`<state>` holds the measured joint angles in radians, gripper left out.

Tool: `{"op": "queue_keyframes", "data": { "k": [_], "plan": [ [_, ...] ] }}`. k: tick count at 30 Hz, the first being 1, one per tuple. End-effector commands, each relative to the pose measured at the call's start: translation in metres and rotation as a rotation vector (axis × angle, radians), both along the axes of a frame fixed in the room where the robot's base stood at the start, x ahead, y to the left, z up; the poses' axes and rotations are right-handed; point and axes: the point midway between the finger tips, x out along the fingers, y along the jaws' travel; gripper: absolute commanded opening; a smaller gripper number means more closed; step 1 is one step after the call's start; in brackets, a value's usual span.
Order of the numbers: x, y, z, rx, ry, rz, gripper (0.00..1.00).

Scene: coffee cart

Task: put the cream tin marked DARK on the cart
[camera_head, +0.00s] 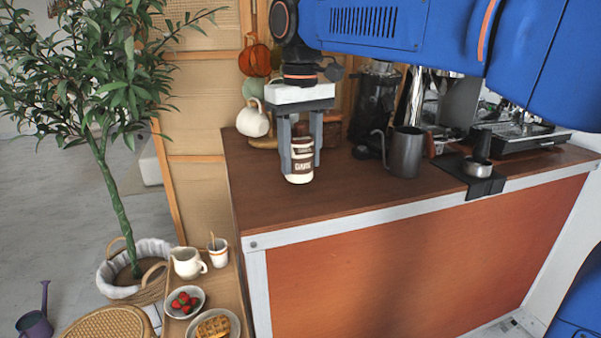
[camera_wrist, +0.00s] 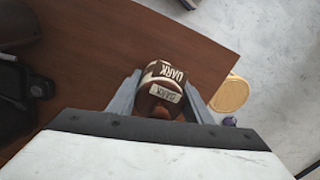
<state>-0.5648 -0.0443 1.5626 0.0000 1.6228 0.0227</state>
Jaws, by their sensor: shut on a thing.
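The cream tin marked DARK (camera_head: 300,174) is upright between the fingers of my gripper (camera_head: 302,160), with a dark lid and a brown label band. In the wrist view the tin (camera_wrist: 160,73) shows the word DARK, and the fingers of my gripper (camera_wrist: 161,92) close on it from both sides. The tin is over the brown wooden top of the cart (camera_head: 285,208), towards its left part. I cannot tell whether its base touches the top. The cart top (camera_wrist: 95,70) also shows under the tin in the wrist view.
A grey metal jug (camera_head: 405,153) stands right of the tin, with a coffee machine (camera_head: 515,135) further right. A cream mug (camera_head: 253,120) is behind left. The front middle of the top is clear. A low wooden stand with strawberries (camera_head: 185,301) and waffles (camera_head: 213,327) is below left.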

Motion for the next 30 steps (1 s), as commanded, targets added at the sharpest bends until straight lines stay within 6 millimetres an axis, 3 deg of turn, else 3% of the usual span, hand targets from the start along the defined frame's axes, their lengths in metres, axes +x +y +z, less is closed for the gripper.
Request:
{"op": "queue_keyframes", "data": {
  "k": [9,20,21,23,30],
  "plan": [
    [-0.001,0.000,-0.036,-0.001,0.001,0.000,0.14],
    [0.000,0.000,-0.040,0.000,0.000,0.000,0.14],
    [0.000,0.000,-0.041,0.000,0.000,0.000,0.48],
    [0.000,0.000,-0.041,0.000,0.000,0.000,0.62],
    [0.000,0.000,-0.040,0.000,0.000,0.000,0.64]
  ]
}}
